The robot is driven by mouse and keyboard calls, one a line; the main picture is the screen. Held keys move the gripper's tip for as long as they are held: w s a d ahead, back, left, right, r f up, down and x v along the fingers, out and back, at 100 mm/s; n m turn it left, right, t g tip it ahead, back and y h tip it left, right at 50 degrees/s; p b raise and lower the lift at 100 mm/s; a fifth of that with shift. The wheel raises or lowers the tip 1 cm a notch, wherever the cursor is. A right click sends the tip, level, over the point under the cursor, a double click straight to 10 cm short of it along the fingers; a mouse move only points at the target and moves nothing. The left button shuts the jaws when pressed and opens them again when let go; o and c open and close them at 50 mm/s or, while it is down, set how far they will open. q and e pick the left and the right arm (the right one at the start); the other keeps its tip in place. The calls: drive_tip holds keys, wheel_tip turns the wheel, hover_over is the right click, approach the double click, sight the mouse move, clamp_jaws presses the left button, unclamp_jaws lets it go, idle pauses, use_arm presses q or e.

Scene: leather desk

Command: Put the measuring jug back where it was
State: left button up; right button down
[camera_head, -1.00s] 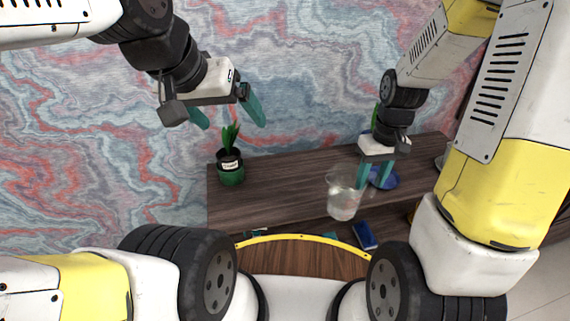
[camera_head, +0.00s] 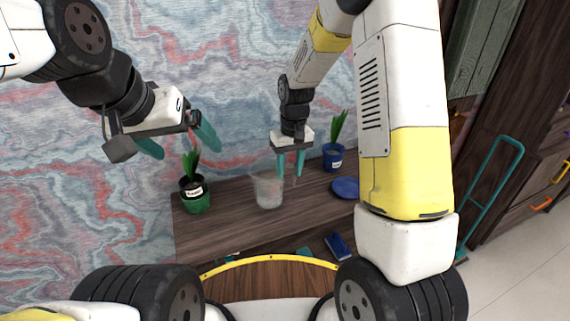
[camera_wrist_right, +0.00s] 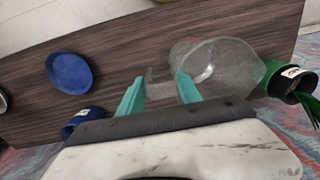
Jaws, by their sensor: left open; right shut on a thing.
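The clear measuring jug (camera_head: 268,192) is upright over the dark wooden desk top, between the green plant pot and the blue dish. My right gripper (camera_head: 290,172) is shut on the jug's handle from above. In the right wrist view the handle (camera_wrist_right: 159,90) sits between the teal fingers, and the jug body (camera_wrist_right: 222,62) lies to the right of them. I cannot tell whether the jug's base touches the wood. My left gripper (camera_head: 180,146) is open and empty, above and left of the green pot.
A green pot (camera_head: 196,204) with a plant stands left of the jug. A round blue dish (camera_head: 344,188) and a blue pot (camera_head: 333,160) with a plant stand to its right. A dark blue box (camera_head: 339,246) lies nearer me. Bare wood (camera_head: 230,226) shows in front of the jug.

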drive_tip(key=shift+w+a+f, duration=0.15)
drive_tip(key=shift+f, duration=1.8)
drive_tip(key=c, duration=0.8)
unclamp_jaws()
